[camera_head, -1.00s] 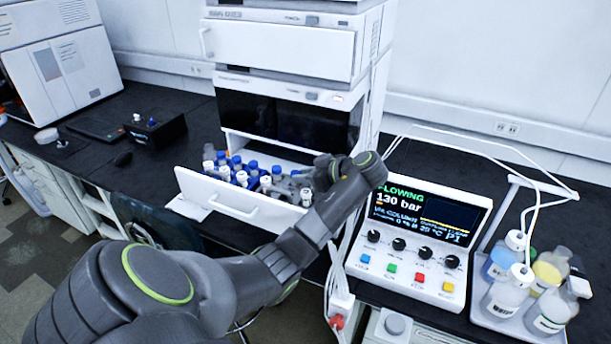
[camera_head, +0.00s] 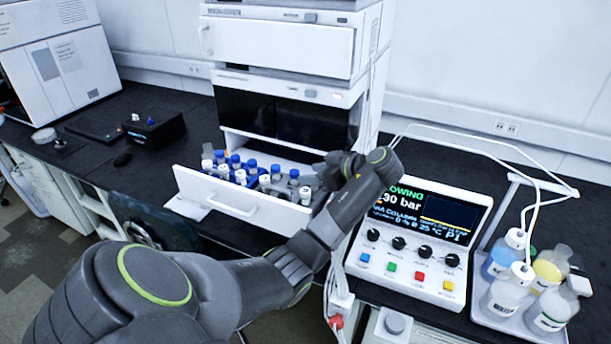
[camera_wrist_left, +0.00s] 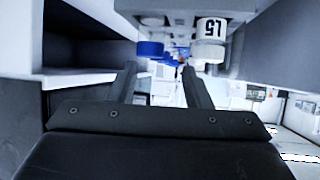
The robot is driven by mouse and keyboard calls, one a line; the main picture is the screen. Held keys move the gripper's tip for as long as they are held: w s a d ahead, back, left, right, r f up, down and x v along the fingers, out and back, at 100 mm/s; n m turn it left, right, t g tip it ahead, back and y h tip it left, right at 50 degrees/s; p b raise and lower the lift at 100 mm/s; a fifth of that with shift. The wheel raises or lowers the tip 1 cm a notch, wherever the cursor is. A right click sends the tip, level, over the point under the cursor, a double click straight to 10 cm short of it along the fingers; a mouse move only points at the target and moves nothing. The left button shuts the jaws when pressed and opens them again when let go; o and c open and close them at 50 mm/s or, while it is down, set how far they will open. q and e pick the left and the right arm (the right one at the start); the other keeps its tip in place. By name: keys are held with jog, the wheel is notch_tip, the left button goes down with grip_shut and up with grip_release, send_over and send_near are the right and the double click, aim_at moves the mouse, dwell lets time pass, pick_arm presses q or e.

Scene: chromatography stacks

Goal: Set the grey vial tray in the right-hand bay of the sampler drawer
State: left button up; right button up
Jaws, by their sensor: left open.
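The sampler drawer (camera_head: 215,195) is pulled out, with its white front and handle facing me. A blue tray (camera_head: 222,178) of vials with blue and white caps stands in its left part. The grey vial tray (camera_head: 284,187), with several capped vials, is in the right part; the drawer front hides its base, so I cannot tell whether it sits flat. My left gripper (camera_head: 321,174) is open at the tray's right side. In the left wrist view the open fingers (camera_wrist_left: 159,68) are apart, near a white-capped vial marked L5 (camera_wrist_left: 210,40) and a blue cap (camera_wrist_left: 150,49). My right gripper is out of view.
The white instrument stack (camera_head: 285,90) rises behind the drawer. A control box with a screen (camera_head: 415,245) stands close on the right, with tubing above it. A tray of bottles (camera_head: 490,310) is at far right.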

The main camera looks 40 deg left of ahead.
pick_arm(q)
jog(key=p+v, duration=0.5)
jog(key=v, duration=0.3)
jog(key=shift+d+r, duration=0.25)
jog(key=shift+w, duration=0.1)
